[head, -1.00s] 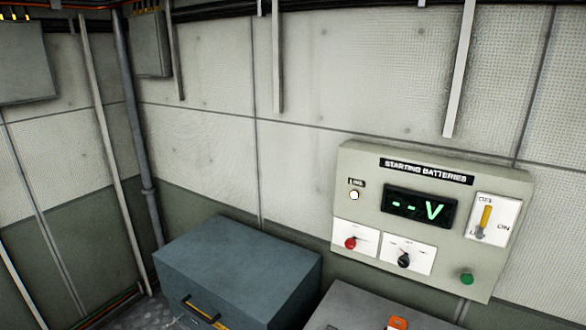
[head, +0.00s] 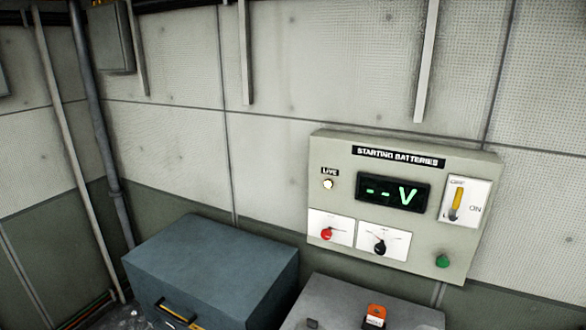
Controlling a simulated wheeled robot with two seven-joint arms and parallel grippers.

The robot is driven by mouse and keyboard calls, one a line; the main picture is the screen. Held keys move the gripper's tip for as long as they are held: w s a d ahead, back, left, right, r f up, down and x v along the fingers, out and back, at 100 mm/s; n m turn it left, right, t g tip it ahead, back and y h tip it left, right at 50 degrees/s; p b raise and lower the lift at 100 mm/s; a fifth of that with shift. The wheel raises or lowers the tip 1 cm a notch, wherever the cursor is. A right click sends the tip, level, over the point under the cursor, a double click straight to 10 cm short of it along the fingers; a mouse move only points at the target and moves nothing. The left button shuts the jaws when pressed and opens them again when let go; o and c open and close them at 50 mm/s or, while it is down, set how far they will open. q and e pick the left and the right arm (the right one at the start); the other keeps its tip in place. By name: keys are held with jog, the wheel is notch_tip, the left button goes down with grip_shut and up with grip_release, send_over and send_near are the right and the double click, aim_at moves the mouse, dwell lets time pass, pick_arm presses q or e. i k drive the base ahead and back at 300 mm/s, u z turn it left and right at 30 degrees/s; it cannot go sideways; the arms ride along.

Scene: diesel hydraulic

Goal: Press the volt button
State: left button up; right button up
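A beige wall panel (head: 345,160) labelled "STARTING BATTERIES" is at the right of the head view. Its dark display (head: 393,192) reads "--V" in green. A small pale round light or button (head: 328,184) marked "LIVE" is at its upper left. A red knob (head: 327,233) and a black knob (head: 380,247) sit on white plates below. A yellow-handled switch (head: 457,204) with OFF and ON marks is at the right. A green button (head: 442,261) is at the lower right. No button is legibly marked "volt". Neither gripper is in view.
A blue-grey box (head: 215,255) with a yellow-and-black handle stands on the floor left of the panel. A grey box (head: 340,292) with an orange part (head: 375,314) on top is below the panel. A vertical pipe (head: 97,130) runs along the left corner.

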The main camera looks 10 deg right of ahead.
aim_at(441, 261)
jog(key=z, duration=1.95)
jog(key=k, duration=0.85)
jog(key=z, duration=1.05)
jog(key=k, duration=0.5)
jog(key=z, duration=0.4)
jog(key=i, duration=1.25)
jog(key=u, duration=1.25)
jog(key=i, duration=1.05)
jog(key=u, duration=1.15)
